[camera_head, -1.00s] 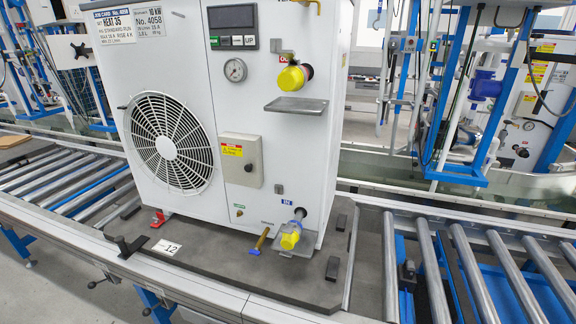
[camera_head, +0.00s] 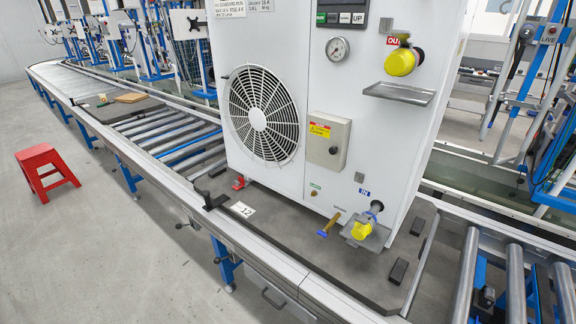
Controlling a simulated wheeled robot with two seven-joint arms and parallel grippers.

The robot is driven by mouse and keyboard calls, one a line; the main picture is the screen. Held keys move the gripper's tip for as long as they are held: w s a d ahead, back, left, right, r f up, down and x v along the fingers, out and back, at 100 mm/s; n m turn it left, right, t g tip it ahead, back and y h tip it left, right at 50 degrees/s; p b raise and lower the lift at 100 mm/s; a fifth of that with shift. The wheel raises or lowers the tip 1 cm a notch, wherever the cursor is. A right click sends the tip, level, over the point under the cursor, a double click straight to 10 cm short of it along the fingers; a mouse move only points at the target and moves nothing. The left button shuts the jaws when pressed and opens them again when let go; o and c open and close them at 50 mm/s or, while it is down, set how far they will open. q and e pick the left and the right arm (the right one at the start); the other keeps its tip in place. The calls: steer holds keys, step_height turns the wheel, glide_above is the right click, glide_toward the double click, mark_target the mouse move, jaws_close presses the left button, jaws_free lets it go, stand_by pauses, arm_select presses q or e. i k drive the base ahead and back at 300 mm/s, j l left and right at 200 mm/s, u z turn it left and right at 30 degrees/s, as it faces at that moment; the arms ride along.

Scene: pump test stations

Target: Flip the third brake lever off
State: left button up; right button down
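Several lever-like parts show, and I cannot tell which is the third brake lever. A black upright lever (camera_head: 210,200) stands at the front edge of the dark pallet, left of the number 12 plate (camera_head: 243,210). A small red lever or clamp (camera_head: 239,182) sits at the foot of the white pump unit (camera_head: 385,145). Small black-knobbed handles (camera_head: 183,225) stick out below the conveyor's front rail, with another handle (camera_head: 272,298) farther right. Neither of my grippers is in view.
The roller conveyor (camera_head: 190,145) runs from the back left to the front right. The dark pallet (camera_head: 335,260) carries the pump unit. A red stool (camera_head: 46,172) stands on the open grey floor (camera_head: 95,260) at left. Blue-framed stations line the back.

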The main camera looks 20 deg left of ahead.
mark_target(217, 260)
steer(key=u, duration=1.4)
